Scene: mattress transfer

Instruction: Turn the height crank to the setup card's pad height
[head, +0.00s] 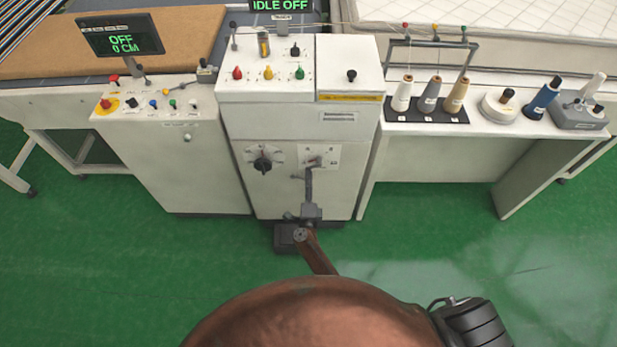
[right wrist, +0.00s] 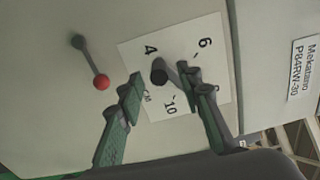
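The height crank (head: 314,161) sits on a white plate on the front of the middle cabinet. In the right wrist view its dark handle (right wrist: 159,76) stands before a dial plate (right wrist: 212,95) marked 4, 6, 10 and CM. My right gripper (head: 309,180) reaches up to the crank from below. In the right wrist view its two green-padded fingers (right wrist: 160,92) are apart on either side of the handle, with a gap at the left finger. Contact at the right finger is unclear. I cannot make out a setup card. My left gripper is not in view.
A black rotary knob (head: 263,164) sits left of the crank. A red-ball lever (right wrist: 97,72) shows in the right wrist view. A left display (head: 120,38) reads OFF, 0 CM. Thread cones (head: 429,96) stand on the right table.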

